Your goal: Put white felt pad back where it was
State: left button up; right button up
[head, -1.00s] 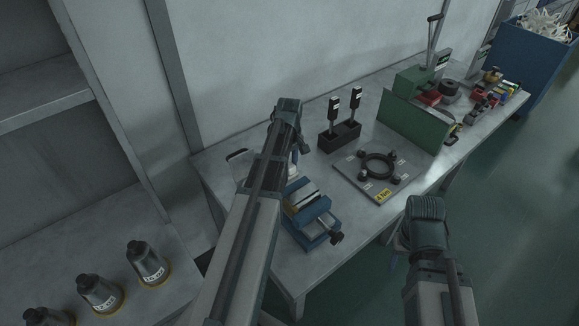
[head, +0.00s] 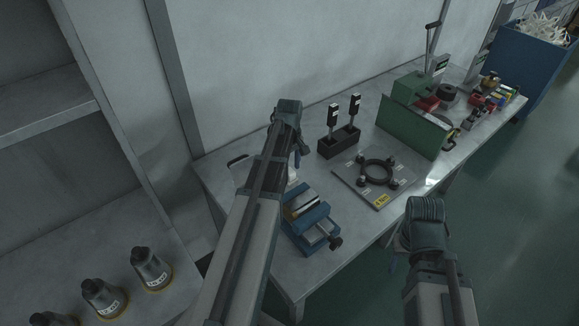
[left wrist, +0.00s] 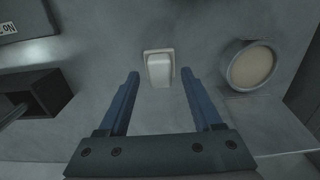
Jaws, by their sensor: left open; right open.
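A small white block with rounded edges, which looks like the white felt pad (left wrist: 159,68), lies on the grey bench top in the left wrist view. My left gripper (left wrist: 159,80) is open above the bench, with the pad centred just beyond its blue fingertips and nothing between them. In the head view, my left gripper (head: 298,158) points down at the bench behind the blue vise, its fingers largely hidden by my arm. A little white shows beside it there. My right gripper (head: 394,262) hangs low off the bench's front edge, open, its fingers mostly hidden.
A round container with a beige inside (left wrist: 252,66) stands right of the pad. A black holder (left wrist: 38,92) is on the left; it carries two upright tools in the head view (head: 339,142). A blue vise (head: 312,222), ring plate (head: 350,178) and green machine (head: 410,128) occupy the bench.

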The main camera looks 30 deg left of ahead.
aim_at(289, 171)
pick_arm(q)
notch_tip(289, 171, up, 10)
jog(key=p, duration=0.8)
jog(key=shift+p, duration=0.4)
jog(key=shift+f, duration=0.15)
jog(key=s+d+m, duration=0.5)
jog(key=d, duration=0.5)
jog(key=s+d+m, duration=0.6)
jog(key=d, duration=0.4)
jog(key=s+d+m+y, duration=0.1)
jog(key=s+d+m, duration=0.4)
jog(key=d, duration=0.5)
jog(key=shift+s+d+m, duration=0.25)
jog(key=shift+m, duration=0.45)
